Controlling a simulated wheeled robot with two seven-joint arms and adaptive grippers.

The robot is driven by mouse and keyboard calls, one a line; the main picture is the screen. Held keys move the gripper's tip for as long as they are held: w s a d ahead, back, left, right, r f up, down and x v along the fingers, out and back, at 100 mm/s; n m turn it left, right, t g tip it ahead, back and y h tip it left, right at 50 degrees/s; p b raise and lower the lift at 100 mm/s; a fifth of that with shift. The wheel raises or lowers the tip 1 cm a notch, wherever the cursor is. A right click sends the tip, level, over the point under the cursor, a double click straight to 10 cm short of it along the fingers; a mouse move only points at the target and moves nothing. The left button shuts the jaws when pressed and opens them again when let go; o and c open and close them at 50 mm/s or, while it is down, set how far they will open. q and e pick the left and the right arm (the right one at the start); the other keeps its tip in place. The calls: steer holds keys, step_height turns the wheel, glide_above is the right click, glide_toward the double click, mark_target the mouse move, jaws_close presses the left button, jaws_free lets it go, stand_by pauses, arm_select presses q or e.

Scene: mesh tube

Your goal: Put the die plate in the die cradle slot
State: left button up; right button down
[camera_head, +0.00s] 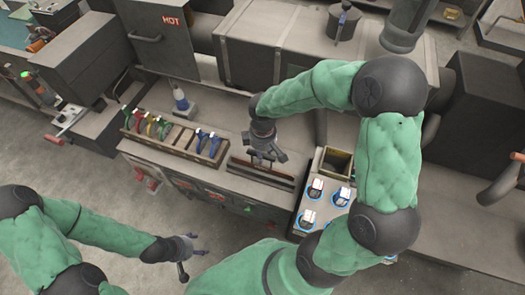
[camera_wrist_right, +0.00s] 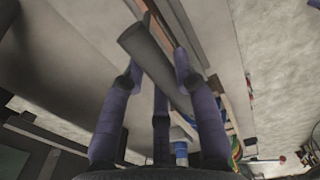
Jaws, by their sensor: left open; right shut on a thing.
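My right gripper (camera_head: 266,152) hangs over the worktop just behind a long, wood-edged slot (camera_head: 262,174), which looks like the die cradle. In the right wrist view, my right gripper (camera_wrist_right: 160,72) is shut on a grey, plate-like piece (camera_wrist_right: 148,48), apparently the die plate. The piece slants between the fingers, near the wooden strips. In the head view the gripper hides most of it, so I cannot tell whether it touches the slot. My left gripper (camera_head: 187,250) is open and empty, low in front of the bench over the floor.
A wooden rack (camera_head: 172,138) with several coloured-handled tools stands left of the slot. Right of the slot are an open box (camera_head: 336,163) and a tray (camera_head: 318,206) with blue-ringed items. A large grey machine (camera_head: 285,45) stands behind.

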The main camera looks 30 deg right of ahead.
steer(key=c, duration=0.9)
jaws_free()
steer(key=shift+f, duration=0.1)
steer(key=shift+c, duration=0.2)
steer(key=shift+r, duration=0.45)
step_height(320, 180, up, 11)
steer(key=p, duration=0.2)
steer(key=shift+r, duration=0.2)
